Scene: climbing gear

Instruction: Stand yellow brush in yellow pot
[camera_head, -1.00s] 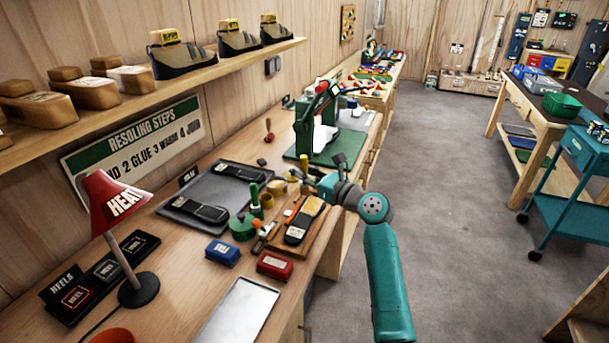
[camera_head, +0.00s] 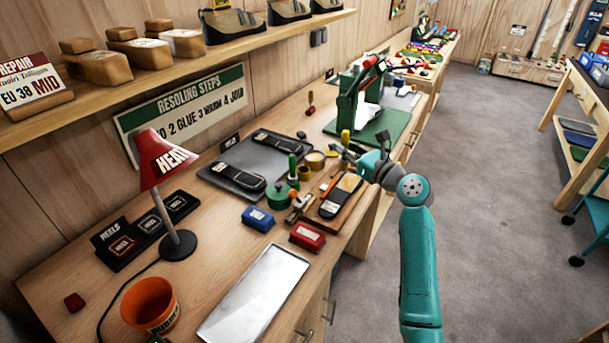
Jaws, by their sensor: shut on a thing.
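My gripper (camera_head: 342,152) is shut on the yellow brush (camera_head: 346,137), whose yellow handle points up above the fingers. The brush's lower end is hidden or too small to make out. The small yellow pot (camera_head: 304,173) stands on the bench, to the left of and nearer than my gripper. The brush is apart from the pot.
A green pot (camera_head: 278,197) with a green brush (camera_head: 293,167) stands left of the yellow pot. A round yellowish tin (camera_head: 316,159) is behind it. A board with a shoe sole (camera_head: 341,195), a blue box (camera_head: 258,218) and a red box (camera_head: 307,237) lie nearer.

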